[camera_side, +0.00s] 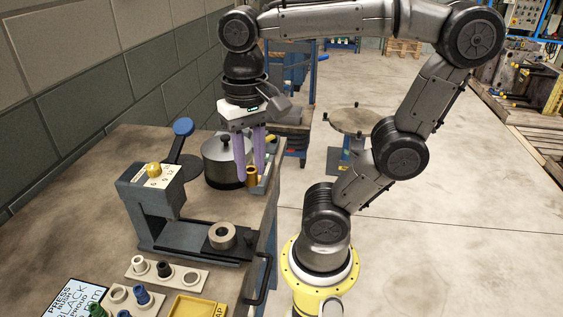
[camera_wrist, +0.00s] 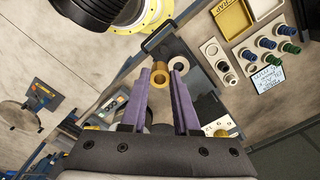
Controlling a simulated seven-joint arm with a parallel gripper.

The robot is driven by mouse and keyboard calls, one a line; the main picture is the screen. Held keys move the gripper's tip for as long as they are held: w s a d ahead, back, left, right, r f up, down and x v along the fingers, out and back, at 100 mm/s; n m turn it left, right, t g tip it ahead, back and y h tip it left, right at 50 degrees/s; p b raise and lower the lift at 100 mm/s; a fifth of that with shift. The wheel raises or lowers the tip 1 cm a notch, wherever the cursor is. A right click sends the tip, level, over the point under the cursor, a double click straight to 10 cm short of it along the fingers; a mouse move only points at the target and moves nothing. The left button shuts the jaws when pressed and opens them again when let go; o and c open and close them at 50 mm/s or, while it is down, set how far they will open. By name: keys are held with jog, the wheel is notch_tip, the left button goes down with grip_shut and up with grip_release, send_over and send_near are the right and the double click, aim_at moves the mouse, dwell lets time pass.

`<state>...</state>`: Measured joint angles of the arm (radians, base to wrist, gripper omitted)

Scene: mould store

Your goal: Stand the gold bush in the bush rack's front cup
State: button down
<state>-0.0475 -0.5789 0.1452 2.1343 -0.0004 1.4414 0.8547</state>
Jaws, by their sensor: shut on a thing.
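The gold bush (camera_side: 252,177) is a short hollow cylinder. My gripper (camera_side: 250,167) is shut on it, with the purple fingers on either side, beside the dark lidded pot near the bench's right edge. In the wrist view the bush (camera_wrist: 160,78) shows between the fingertips, its open end visible. The bush rack (camera_side: 199,287) is a pale block at the bench's near end. It carries a white bush (camera_side: 138,265), a black bush (camera_side: 164,270), and a cup (camera_side: 190,278) at its right end that looks empty. The rack (camera_wrist: 217,60) also shows in the wrist view, clear of my gripper.
A dark press (camera_side: 150,205) with a gold knob and a pale ring (camera_side: 222,236) stands between my gripper and the rack. The lidded pot (camera_side: 223,165) is close left of my fingers. A yellow tray (camera_side: 203,305) and several blue and green bushes (camera_side: 141,295) lie near the rack.

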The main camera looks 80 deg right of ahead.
jog(key=w+a+f, duration=0.5)
jog(key=w, duration=0.5)
jog(key=shift+n, duration=0.7)
jog(key=shift+w+a+f, duration=0.25)
jog(key=shift+a+f, duration=0.5)
jog(key=shift+f, duration=1.3)
jog(key=shift+w+a+f, duration=0.3)
jog(key=shift+a+f, duration=0.5)
jog(key=shift+f, duration=1.25)
jog(key=shift+w+a+f, duration=0.25)
jog(key=shift+a+f, duration=0.5)
jog(key=shift+f, duration=1.3)
jog(key=shift+f, duration=0.95)
jog(key=c, duration=0.6)
grip_release()
jog(key=shift+o, duration=0.4)
